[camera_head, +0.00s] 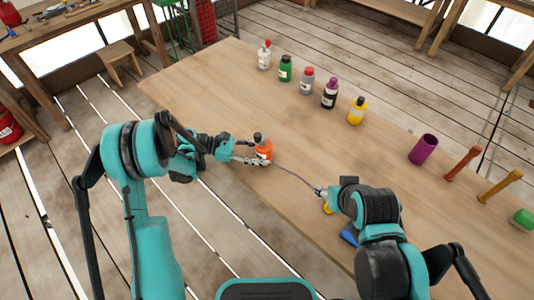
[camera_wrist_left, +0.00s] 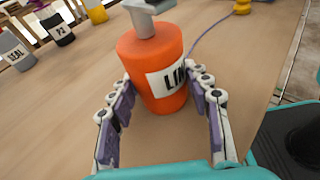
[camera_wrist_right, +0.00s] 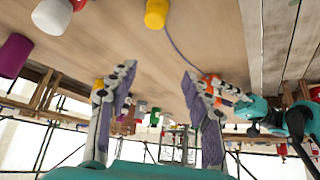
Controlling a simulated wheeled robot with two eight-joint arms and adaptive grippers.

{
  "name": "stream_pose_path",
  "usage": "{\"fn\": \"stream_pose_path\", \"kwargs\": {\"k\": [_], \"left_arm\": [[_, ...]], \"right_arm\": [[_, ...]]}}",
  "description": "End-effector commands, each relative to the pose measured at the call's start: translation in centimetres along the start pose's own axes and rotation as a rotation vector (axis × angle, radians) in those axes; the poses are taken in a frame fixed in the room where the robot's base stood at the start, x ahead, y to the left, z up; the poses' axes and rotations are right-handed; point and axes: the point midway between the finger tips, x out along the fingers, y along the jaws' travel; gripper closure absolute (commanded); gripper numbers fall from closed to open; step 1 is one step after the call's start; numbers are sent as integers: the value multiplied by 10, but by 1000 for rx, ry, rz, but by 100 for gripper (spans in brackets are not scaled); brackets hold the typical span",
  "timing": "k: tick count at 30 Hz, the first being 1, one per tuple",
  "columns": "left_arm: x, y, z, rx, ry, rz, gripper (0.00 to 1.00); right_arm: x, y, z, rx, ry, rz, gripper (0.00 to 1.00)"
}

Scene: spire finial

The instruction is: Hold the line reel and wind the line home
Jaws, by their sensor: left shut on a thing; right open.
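The line reel (camera_head: 264,151) is an orange cylinder with a white label and a grey piece on top, which shows as a crank-like part (camera_wrist_left: 147,10) in the left wrist view. It stands upright on the table. My left gripper (camera_head: 256,153) is shut on the reel, one finger on each side. A thin purple line (camera_head: 292,174) runs from the reel across the table to a small yellow piece (camera_head: 327,208), also in the right wrist view (camera_wrist_right: 156,14). My right gripper (camera_head: 319,191) is open and empty beside the yellow piece; its fingers partly hide that piece in the head view.
Several labelled bottles, including a yellow one (camera_head: 357,111), stand along the table's far side. A purple cup (camera_head: 424,149), two rods and a green block (camera_head: 523,219) are at the right. A blue item (camera_head: 349,235) lies by my right arm. The table's middle is clear.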

Motion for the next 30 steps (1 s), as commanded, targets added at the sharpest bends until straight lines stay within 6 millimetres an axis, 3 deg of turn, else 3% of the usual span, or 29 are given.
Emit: {"fn": "stream_pose_path", "kwargs": {"k": [1, 6, 7, 11, 19, 24, 30], "left_arm": [[0, 0, -1, 0, 2, 0, 68], [0, 0, -1, 0, 2, -1, 68], [0, 0, -1, 0, 2, -1, 68], [0, 0, -1, 0, 2, -1, 68], [0, 0, 0, 0, 1, 0, 68], [0, 0, 0, 0, 1, 0, 68], [0, 0, 0, 0, 1, 0, 68]], "right_arm": [[0, 0, 0, 0, 0, 0, 50], [-2, -3, -7, -6, -13, -5, 95], [-3, -4, -10, -9, -21, -7, 100], [-8, -15, -36, -29, -79, -23, 100], [-11, -56, -108, -101, -266, -62, 100], [-4, -88, -146, -150, -386, -77, 100], [11, -128, -179, -207, -513, -83, 100]]}}
